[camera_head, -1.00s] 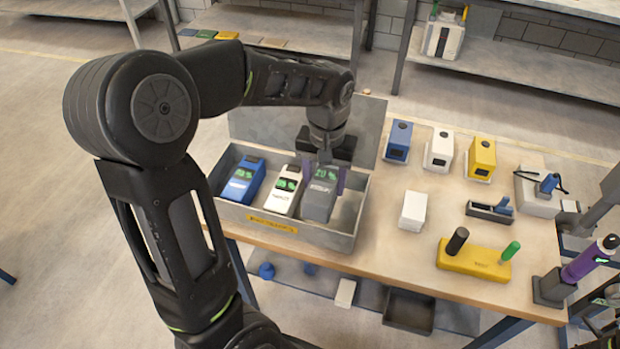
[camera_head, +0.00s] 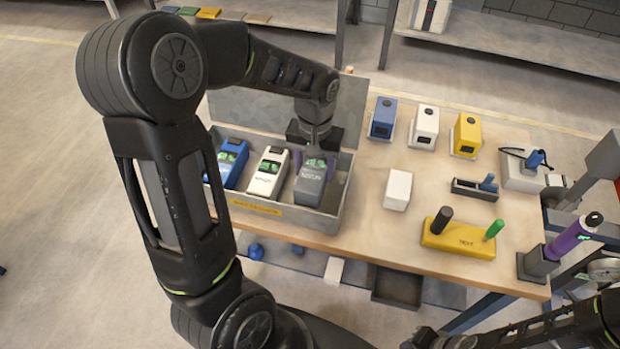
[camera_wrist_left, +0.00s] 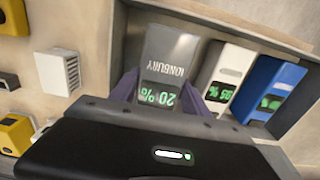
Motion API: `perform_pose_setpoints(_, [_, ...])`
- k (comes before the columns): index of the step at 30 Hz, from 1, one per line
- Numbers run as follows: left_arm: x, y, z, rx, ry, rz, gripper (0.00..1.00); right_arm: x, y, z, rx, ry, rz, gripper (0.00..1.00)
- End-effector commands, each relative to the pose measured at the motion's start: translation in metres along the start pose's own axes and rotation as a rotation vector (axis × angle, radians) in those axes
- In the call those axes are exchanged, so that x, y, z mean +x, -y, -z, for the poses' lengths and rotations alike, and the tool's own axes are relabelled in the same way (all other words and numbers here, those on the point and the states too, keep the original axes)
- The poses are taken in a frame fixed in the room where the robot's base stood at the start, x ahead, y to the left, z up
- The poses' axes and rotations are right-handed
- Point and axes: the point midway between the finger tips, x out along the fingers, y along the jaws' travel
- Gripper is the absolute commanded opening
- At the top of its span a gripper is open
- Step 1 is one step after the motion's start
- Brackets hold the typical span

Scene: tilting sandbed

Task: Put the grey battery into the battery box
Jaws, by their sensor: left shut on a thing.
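The grey battery (camera_head: 311,182) sits in the right part of the open grey metal battery box (camera_head: 262,208), beside a white battery (camera_head: 268,172) and a blue battery (camera_head: 232,160). In the left wrist view the grey battery (camera_wrist_left: 170,55) shows a green 20 % display. My left gripper (camera_head: 316,160) is shut on the grey battery, its purple fingers on either side of it. In the left wrist view the left gripper (camera_wrist_left: 165,92) grips the display end. Whether the battery touches the box floor cannot be seen.
On the table right of the box stand blue (camera_head: 382,118), white (camera_head: 424,128) and yellow (camera_head: 465,136) devices, a white block (camera_head: 397,190) and a yellow holder (camera_head: 459,238). The box lid (camera_head: 352,105) stands open behind.

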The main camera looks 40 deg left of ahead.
Motion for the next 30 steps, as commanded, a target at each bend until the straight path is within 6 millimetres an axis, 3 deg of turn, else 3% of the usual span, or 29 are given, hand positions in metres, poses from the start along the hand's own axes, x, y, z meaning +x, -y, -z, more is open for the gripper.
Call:
perform_pose_setpoints(14, [0.011,0.000,0.002,-0.001,-0.003,-0.001,0.00,-0.002,0.000,0.000,0.000,0.001,-0.001,0.00])
perform_pose_setpoints(23, [0.043,0.000,0.001,0.000,-0.001,0.000,0.00,-0.005,0.002,-0.001,0.001,0.002,-0.002,0.00])
perform_pose_setpoints(30, [0.046,0.000,0.002,-0.001,-0.004,-0.001,0.00,-0.005,0.001,-0.001,0.002,0.002,-0.002,0.00])
